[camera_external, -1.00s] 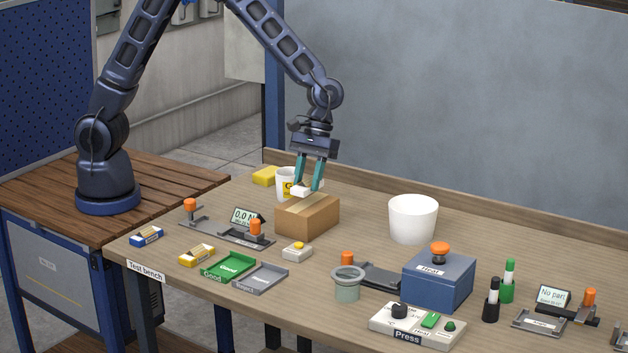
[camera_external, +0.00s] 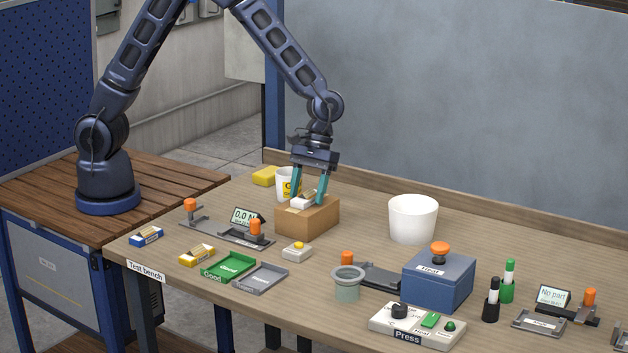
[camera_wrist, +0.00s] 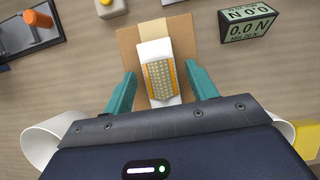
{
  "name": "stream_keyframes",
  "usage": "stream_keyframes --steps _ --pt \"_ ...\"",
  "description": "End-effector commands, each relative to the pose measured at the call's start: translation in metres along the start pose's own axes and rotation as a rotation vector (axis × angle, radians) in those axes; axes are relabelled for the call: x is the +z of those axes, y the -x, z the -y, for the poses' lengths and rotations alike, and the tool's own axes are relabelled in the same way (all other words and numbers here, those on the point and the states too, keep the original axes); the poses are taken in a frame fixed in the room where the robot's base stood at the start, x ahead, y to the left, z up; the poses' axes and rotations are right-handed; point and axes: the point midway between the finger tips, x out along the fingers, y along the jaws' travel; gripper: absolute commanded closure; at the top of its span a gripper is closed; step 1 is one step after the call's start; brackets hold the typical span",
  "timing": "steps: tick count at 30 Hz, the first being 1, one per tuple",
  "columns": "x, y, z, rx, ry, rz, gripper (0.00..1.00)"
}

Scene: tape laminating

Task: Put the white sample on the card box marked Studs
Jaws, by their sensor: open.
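The white sample (camera_external: 303,202) lies on top of the brown card box (camera_external: 308,220). In the wrist view the sample (camera_wrist: 158,72) shows a grey studded patch with orange edges, and it rests on the box top (camera_wrist: 127,45) over a pale tape strip. My gripper (camera_external: 309,203) is just above the box, with its teal fingers on either side of the sample. In the wrist view my gripper (camera_wrist: 160,84) is open, with gaps between the fingers and the sample. No marking on the box is readable.
A white cup (camera_external: 284,184) and a yellow block (camera_external: 264,176) stand close behind the box. A readout with an orange-knobbed fixture (camera_external: 243,217) is to its left. A white bin (camera_external: 413,218) and a blue box (camera_external: 438,280) stand to the right. The bench between box and bin is clear.

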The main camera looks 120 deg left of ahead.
Motion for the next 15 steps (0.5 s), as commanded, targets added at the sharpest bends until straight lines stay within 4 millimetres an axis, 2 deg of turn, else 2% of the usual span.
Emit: stream_keyframes --steps 5,15 --pt "0.001 0.011 -0.001 0.002 0.000 0.000 0.43" --pt "0.001 0.073 -0.001 0.004 0.000 -0.002 0.43"
